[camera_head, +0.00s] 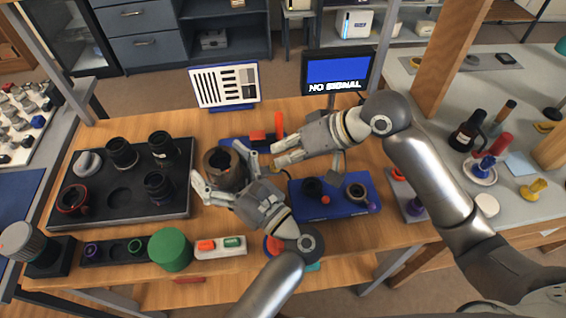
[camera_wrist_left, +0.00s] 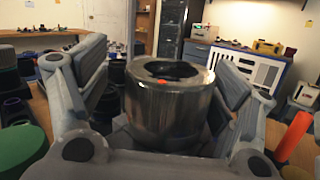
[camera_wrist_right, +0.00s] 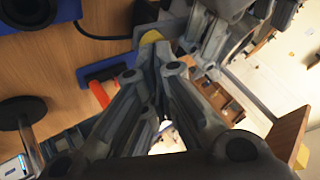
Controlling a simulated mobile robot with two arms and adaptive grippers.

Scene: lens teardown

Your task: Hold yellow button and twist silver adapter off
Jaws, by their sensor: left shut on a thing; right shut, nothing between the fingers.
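My left gripper (camera_head: 220,164) has its fingers on opposite sides of a dark metallic cylinder (camera_head: 224,168). The left wrist view shows this shiny cylinder (camera_wrist_left: 168,112) upright, with a dark opening and a small orange dot on its rim. I cannot tell whether it is the silver adapter or where an adapter joins it. My right gripper (camera_head: 277,152) is shut and empty, to the right of the cylinder and apart from it. A yellow round piece (camera_wrist_right: 151,36) shows near the right fingertips in the right wrist view. I cannot tell whether it is the yellow button.
A black tray (camera_head: 120,216) with several lens parts lies at the left. A blue block (camera_head: 340,209) holding dark parts is at the right. An orange-red upright piece (camera_head: 280,125) stands behind my right gripper. A green cylinder (camera_head: 170,250) stands at the front edge.

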